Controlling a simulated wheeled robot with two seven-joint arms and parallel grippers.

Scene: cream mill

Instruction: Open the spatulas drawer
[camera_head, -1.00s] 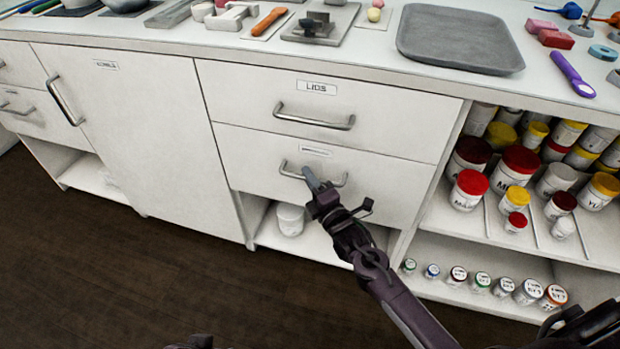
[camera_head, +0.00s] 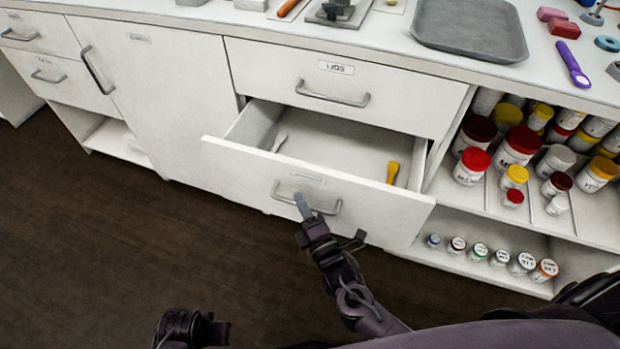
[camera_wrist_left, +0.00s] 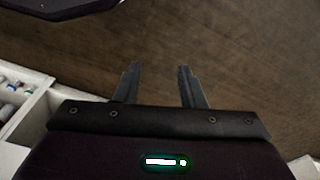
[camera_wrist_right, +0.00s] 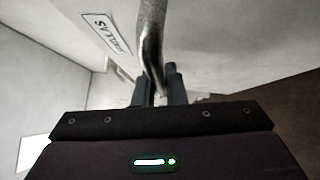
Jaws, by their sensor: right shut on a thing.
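The spatulas drawer (camera_head: 370,205) is the lower drawer under the one labelled LIDS, and it stands pulled well out. Inside lie a pale utensil (camera_head: 279,143) at the left and a yellow one (camera_head: 393,172) at the right. My right gripper (camera_head: 303,207) is at the drawer's metal handle (camera_head: 283,197). In the right wrist view its fingers (camera_wrist_right: 158,88) are shut on the handle bar (camera_wrist_right: 150,35), beside the drawer's label (camera_wrist_right: 107,32). My left gripper (camera_wrist_left: 158,85) is empty and open over the floor; its arm shows low in the head view (camera_head: 190,328).
The LIDS drawer (camera_head: 400,95) above is closed. A closed cabinet door (camera_head: 160,90) is to the left. Open shelves with several jars (camera_head: 475,166) are to the right. A grey tray (camera_head: 470,30) lies on the counter. The dark floor (camera_head: 90,240) is clear.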

